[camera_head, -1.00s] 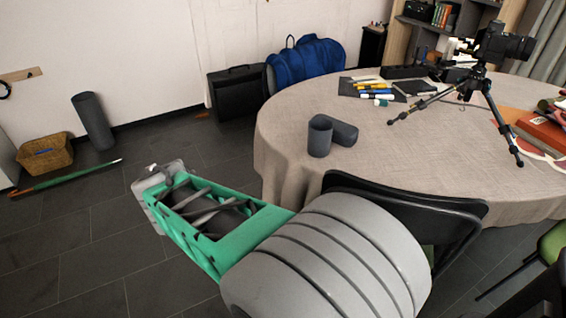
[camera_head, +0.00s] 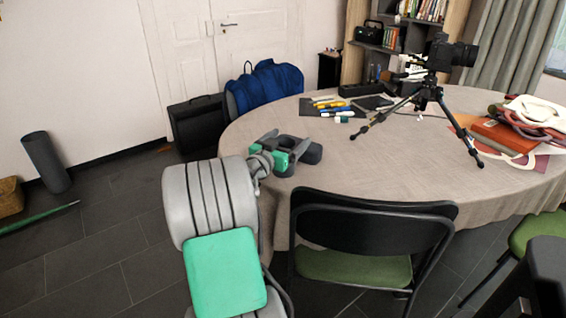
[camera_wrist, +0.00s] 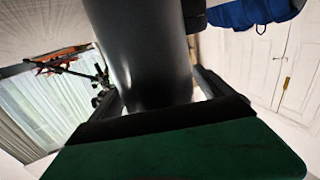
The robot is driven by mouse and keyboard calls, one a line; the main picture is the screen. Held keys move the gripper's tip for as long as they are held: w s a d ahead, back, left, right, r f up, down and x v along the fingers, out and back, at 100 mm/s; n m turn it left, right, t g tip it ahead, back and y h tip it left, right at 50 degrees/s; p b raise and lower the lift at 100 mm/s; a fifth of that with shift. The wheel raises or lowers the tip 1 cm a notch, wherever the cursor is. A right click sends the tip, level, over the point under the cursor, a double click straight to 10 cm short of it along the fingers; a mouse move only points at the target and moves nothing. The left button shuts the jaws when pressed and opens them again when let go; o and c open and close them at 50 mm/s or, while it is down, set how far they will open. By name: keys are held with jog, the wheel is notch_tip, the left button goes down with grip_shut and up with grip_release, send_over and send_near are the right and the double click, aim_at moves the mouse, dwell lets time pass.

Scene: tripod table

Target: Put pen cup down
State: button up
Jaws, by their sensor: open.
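The pen cup is a plain dark grey cylinder. In the wrist view the cup (camera_wrist: 140,45) looms large between the two fingers of my gripper (camera_wrist: 160,90), with a light gap by the right finger. In the head view my gripper (camera_head: 292,150) is at the left side of the round table (camera_head: 390,165), open around or right beside the cup, which it largely hides. A dark grey rounded object (camera_head: 313,154) shows just right of the gripper. I cannot tell whether the fingers touch the cup.
A camera on a tripod (camera_head: 428,95) stands on the table, its legs spread wide. Markers (camera_head: 330,108) lie on a dark sheet at the back. Red books (camera_head: 505,137) lie at the right. A black chair (camera_head: 365,225) stands at the front edge. The middle tabletop is clear.

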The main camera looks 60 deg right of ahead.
jog(key=shift+c, duration=0.4)
grip_shut()
dwell(0.7)
